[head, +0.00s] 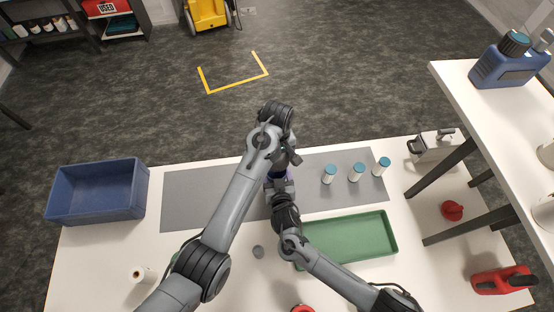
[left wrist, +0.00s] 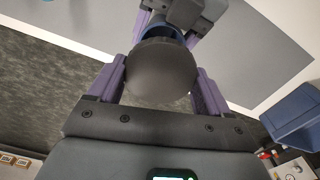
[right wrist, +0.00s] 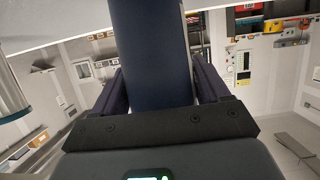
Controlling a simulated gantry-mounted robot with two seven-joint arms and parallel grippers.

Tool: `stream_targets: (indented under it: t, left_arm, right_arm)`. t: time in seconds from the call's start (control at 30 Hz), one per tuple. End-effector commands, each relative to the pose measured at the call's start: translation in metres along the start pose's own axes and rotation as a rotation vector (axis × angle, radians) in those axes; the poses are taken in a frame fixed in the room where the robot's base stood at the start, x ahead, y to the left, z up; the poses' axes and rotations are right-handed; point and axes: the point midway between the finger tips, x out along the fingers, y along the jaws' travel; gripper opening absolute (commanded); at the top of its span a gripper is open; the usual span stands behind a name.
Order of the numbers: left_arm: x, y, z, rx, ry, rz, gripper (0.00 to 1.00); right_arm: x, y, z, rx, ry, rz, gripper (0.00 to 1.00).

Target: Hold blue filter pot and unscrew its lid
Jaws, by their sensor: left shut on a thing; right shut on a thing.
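The blue filter pot (right wrist: 150,45) shows in the right wrist view as a dark blue cylinder between the fingers of my right gripper (right wrist: 158,85), which is shut on its body. The round dark grey lid (left wrist: 160,72) fills the space between the purple fingers of my left gripper (left wrist: 162,85), which is shut on it. A blue edge of the pot shows just beyond the lid in the left wrist view. In the head view both grippers meet over the grey mat (head: 200,195), largely hiding pot and lid. I cannot tell how far the lid is turned.
Three white bottles with blue caps (head: 357,172) stand on the mat to the right. A green tray (head: 350,240) lies in front of them. A blue crate (head: 97,192) is at the left, a small grey round piece (head: 258,252) near the arms. A raised shelf (head: 475,120) borders the right.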

Motion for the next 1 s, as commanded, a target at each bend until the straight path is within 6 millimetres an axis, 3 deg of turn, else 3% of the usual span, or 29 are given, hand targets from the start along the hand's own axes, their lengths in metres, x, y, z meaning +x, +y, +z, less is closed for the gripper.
stream_targets:
  t: [0.2,0.23,0.37,0.73,1.0]
  left_arm:
    - [-0.001,0.0,0.0,0.0,-0.001,-0.001,0.42]
    - [-0.001,0.0,0.0,0.0,-0.001,-0.001,0.42]
    - [-0.001,0.0,0.0,0.0,-0.001,-0.001,0.42]
    - [-0.003,0.0,0.0,-0.001,-0.001,-0.001,0.42]
    - [-0.012,0.0,0.0,-0.001,-0.001,-0.001,0.42]
  right_arm:
    - [0.0,0.0,0.0,0.0,0.001,0.0,0.0]
    - [0.0,0.0,-0.001,0.0,0.001,0.0,0.8]
    - [0.0,0.0,0.0,0.0,0.001,0.0,0.99]
    - [-0.006,0.0,0.0,0.0,0.0,0.0,1.0]
    - [-0.046,0.0,0.0,0.003,-0.002,-0.002,1.0]
